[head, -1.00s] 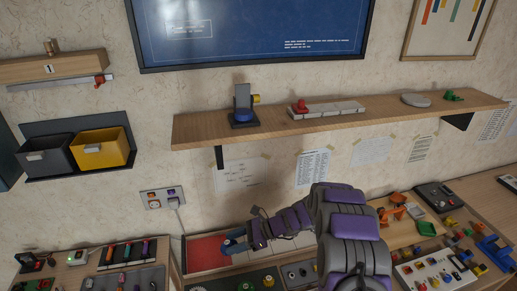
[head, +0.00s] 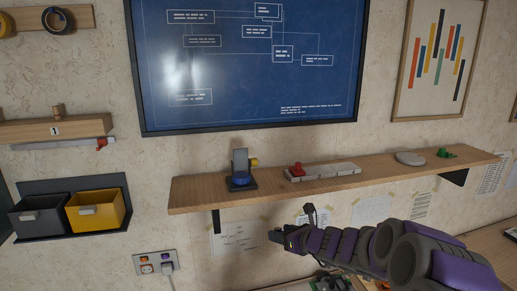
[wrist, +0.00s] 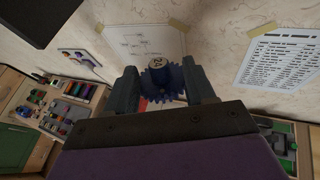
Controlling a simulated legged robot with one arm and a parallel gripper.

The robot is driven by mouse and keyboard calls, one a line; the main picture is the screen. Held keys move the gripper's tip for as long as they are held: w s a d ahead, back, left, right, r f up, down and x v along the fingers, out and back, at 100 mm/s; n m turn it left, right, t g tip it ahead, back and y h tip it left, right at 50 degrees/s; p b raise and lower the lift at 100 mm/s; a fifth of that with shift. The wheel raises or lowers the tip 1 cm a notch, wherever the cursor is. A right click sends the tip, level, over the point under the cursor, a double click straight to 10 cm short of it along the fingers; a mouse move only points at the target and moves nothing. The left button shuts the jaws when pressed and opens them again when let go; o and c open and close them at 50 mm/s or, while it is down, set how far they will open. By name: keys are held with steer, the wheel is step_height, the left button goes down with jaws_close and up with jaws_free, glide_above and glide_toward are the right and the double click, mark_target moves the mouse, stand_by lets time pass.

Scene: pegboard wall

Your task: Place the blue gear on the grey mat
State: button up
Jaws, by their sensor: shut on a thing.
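My gripper (wrist: 159,74) is shut on a dark blue gear (wrist: 160,84) with a pale hub marked 24, seen between the two fingers in the wrist view. In the head view my gripper (head: 276,237) is in front of the wall below the shelf; the gear cannot be made out there. A flat, round grey piece (head: 410,158) lies on the right part of the shelf and may be the grey mat. My gripper is well to its left and lower.
The wooden shelf (head: 190,192) also holds a stand with a blue base (head: 241,180), a pale bar with a red knob (head: 322,171) and a small green piece (head: 446,152). Yellow (head: 97,212) and dark (head: 38,219) bins hang left.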

steer(key=s+d+r+m+t+h, duration=0.2)
steer(key=s+d+r+m+h, duration=0.2)
steer(key=s+d, duration=0.2)
steer(key=shift+d, duration=0.25)
stand_by(0.4)
steer(key=shift+w+a, duration=0.1)
steer(key=shift+a, duration=0.05)
